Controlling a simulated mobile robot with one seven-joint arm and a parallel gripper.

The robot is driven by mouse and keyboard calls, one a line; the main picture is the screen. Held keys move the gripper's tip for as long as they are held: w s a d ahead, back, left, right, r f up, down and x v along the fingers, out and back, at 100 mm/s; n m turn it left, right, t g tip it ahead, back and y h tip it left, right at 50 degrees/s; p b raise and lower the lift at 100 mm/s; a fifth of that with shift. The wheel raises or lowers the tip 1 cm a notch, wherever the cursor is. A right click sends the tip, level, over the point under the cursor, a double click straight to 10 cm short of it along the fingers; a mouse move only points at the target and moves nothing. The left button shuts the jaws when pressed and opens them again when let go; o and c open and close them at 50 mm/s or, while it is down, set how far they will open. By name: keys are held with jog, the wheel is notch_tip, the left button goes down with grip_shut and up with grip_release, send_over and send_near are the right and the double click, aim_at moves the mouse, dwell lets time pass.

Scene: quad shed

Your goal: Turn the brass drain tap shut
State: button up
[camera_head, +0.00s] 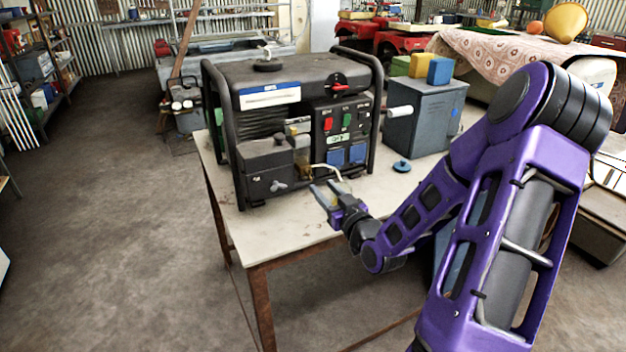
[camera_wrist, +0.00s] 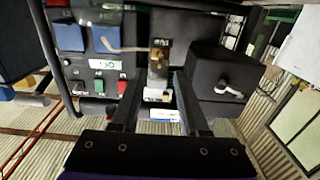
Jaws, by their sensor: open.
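A black generator (camera_head: 262,82) stands on the table. A small brass-coloured fitting, which looks like the drain tap (camera_wrist: 158,54), shows on its front in the wrist view, between the socket panel and a black box. A pale curved bar (camera_head: 328,167) reaches out from beside it towards the blue sockets; it also shows in the wrist view (camera_wrist: 120,48). I cannot tell whether the bar is the tap's handle. My gripper (camera_head: 326,190) is open and empty, in front of the generator. In the wrist view its fingers (camera_wrist: 156,84) lie either side of the line to the fitting, apparently not touching it.
The pale table (camera_head: 300,228) has bare room along its front edge. A grey-blue box (camera_head: 427,115) with coloured blocks on top stands right of the generator. A blue round cap (camera_head: 402,166) lies before it. A silver T-handle (camera_wrist: 228,92) projects from the black box beside the fitting.

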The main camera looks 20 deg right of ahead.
aim_at(309, 174)
jog(key=w, duration=0.6)
jog(key=shift+w, duration=0.25)
jog(key=shift+a, duration=0.1)
grip_shut()
